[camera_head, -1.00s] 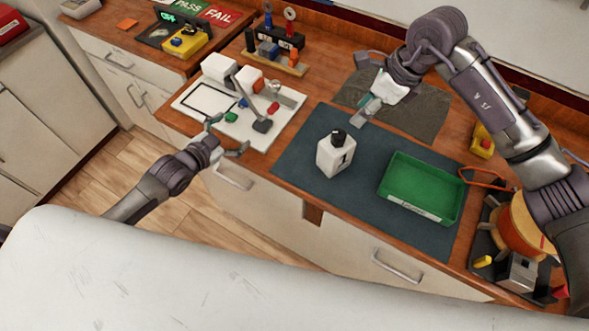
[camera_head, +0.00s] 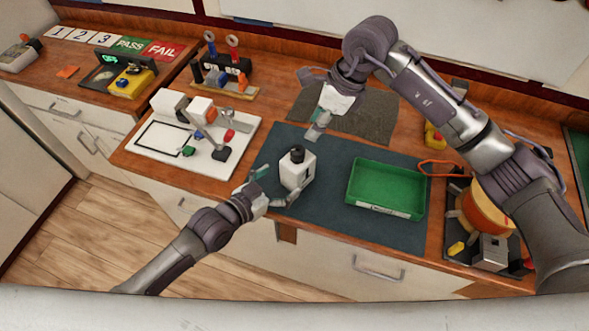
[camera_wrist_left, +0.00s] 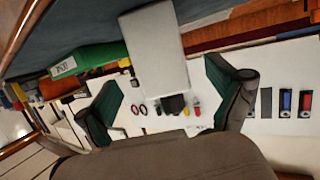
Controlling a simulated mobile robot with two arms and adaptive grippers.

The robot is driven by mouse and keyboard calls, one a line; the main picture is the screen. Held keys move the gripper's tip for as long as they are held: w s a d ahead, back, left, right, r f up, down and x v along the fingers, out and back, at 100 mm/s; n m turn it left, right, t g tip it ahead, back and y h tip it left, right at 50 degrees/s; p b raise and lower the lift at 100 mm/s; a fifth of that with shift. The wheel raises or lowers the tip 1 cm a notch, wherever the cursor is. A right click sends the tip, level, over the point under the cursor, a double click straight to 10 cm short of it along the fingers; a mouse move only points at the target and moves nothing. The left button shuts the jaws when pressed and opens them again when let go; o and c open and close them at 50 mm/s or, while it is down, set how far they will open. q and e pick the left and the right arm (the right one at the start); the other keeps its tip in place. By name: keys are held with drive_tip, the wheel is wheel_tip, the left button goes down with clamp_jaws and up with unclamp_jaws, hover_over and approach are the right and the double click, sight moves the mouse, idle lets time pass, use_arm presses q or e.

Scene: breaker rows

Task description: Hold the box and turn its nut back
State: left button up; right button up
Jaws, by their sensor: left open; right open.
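The box (camera_head: 297,168) is white, with a dark round nut (camera_head: 297,152) on top. It stands upright on the blue-grey mat, left of the green tray. My left gripper (camera_head: 280,183) is open, its fingers at the box's near side. In the left wrist view the pale box (camera_wrist_left: 155,50) shows between the two spread fingers, with visible gaps beside it. The nut is not clear there. My right gripper (camera_head: 308,106) is open and empty, above the mat's back edge, behind and above the box.
The green tray (camera_head: 388,188) stands right of the box on the mat (camera_head: 330,210). A white board (camera_head: 180,165) with small parts lies to the left. A tool rack (camera_head: 225,75) stands behind it. A wooden spool (camera_head: 485,208) stands at right. The mat between box and tray is clear.

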sight(298, 169)
use_arm(q)
drive_tip(key=x, duration=0.7)
drive_tip(key=shift+w+f, duration=0.1)
drive_tip(key=shift+w, duration=0.05)
drive_tip(key=shift+c, duration=0.4)
